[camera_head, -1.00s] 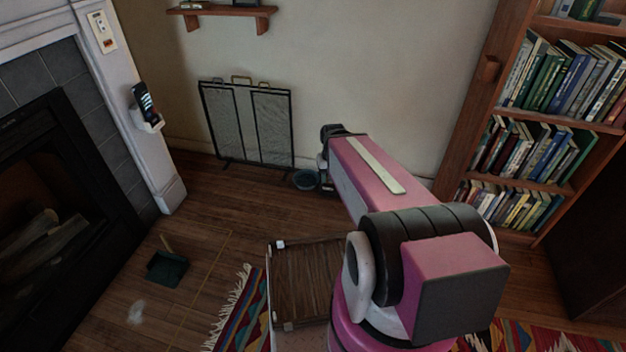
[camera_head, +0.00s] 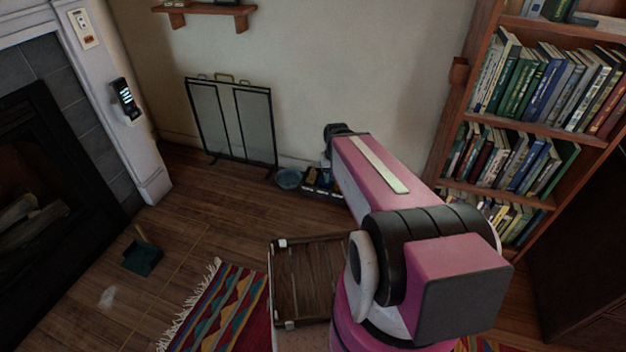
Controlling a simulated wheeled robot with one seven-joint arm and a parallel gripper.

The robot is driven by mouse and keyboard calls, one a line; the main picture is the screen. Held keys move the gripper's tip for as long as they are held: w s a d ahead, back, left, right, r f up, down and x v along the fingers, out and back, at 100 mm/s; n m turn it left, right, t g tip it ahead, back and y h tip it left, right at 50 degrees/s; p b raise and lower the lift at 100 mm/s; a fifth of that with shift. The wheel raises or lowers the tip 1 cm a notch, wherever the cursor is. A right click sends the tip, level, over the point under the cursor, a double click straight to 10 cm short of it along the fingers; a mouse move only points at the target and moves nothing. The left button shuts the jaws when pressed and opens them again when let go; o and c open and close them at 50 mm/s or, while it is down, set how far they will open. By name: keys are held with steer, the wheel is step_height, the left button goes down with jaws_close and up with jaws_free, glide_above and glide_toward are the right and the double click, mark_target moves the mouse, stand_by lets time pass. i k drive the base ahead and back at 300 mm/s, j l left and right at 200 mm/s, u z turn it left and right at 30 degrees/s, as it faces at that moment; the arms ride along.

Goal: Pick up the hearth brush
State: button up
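I cannot make out a hearth brush for certain. A dark green dustpan-like thing (camera_head: 142,259) with a short wooden handle lies on the floor at the left, in front of the fireplace. It may be a dustpan or the brush; it is too small to tell. By the back wall, a dark low object with some yellow on it (camera_head: 322,184) is partly hidden behind my arm. My pink arm reaches away toward the back wall, well to the right of the green thing. My gripper's fingers are hidden beyond the arm.
A blue-grey bowl (camera_head: 289,179) sits by the wall near a black fire screen (camera_head: 233,122). The fireplace (camera_head: 45,170) is at the left, a bookcase (camera_head: 450,130) at the right. A striped rug (camera_head: 222,312) lies in front. Floor between is mostly clear.

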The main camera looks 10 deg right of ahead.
mark_target(313, 177)
steer(key=l+u, duration=0.1)
steer(key=l, duration=0.2)
steer(key=u, duration=1.75)
steer(key=z, duration=1.95)
steer(key=i+j+z, duration=0.1)
steer(key=j+z, duration=0.25)
steer(key=i+j+z, duration=0.1)
steer(key=z, duration=0.25)
steer(key=j+z, duration=0.35)
steer(key=i+j+z, duration=0.15)
steer(key=j, duration=0.7)
steer(key=j+z, duration=0.1)
steer(key=j, duration=0.8)
